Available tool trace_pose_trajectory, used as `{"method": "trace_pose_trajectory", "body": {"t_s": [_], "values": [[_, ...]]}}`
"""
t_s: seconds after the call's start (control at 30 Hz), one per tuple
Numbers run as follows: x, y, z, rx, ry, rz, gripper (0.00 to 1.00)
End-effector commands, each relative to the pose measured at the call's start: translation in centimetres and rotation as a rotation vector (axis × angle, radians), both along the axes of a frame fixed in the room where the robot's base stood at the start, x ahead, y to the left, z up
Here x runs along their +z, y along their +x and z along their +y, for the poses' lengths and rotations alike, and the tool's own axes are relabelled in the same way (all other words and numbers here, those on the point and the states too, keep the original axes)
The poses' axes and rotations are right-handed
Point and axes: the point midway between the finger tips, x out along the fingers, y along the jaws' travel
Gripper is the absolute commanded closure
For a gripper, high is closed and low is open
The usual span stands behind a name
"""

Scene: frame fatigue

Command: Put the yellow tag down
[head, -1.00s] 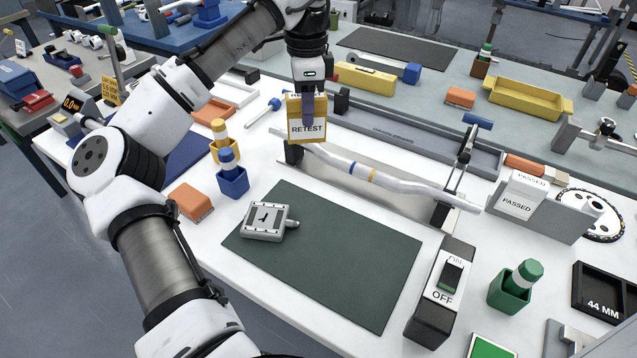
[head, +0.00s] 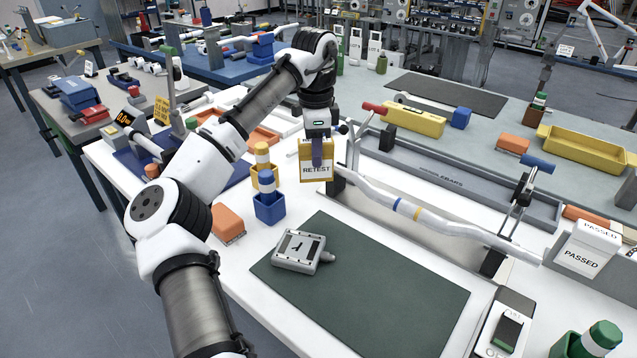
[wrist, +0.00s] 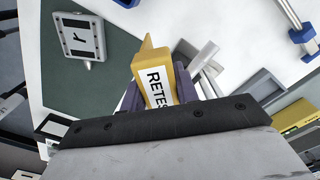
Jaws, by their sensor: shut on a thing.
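The yellow tag (head: 316,172), with a white label reading RETEST, hangs upright in my gripper (head: 317,152). My gripper points down and is shut on the tag's upper part. In the wrist view the tag (wrist: 148,66) sits between the two dark fingers of my gripper (wrist: 168,92). The tag is just left of the near-left support of the white bent bar (head: 385,207). Whether the tag touches the table or hangs above it, I cannot tell.
A blue bottle holder (head: 269,208) and a yellow one stand close left of the tag. A grey box gauge (head: 299,252) lies on the dark green mat (head: 375,300). A PASSED tag stand (head: 590,250) is at right. White table shows between mat and bar.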

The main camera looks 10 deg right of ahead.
Motion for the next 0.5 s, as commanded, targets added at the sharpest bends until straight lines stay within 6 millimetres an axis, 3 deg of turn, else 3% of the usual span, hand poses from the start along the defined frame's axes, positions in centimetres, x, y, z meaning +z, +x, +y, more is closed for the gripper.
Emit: {"method": "trace_pose_trajectory", "body": {"t_s": [0.1, 0.37, 0.5], "values": [[-2.1, 0.0, 0.1, 0.000, 0.003, 0.001, 0.97], [-4.1, 0.0, 0.0, 0.000, 0.003, -0.001, 0.97], [-6.2, 0.0, 0.1, 0.002, 0.004, 0.001, 0.97]]}}
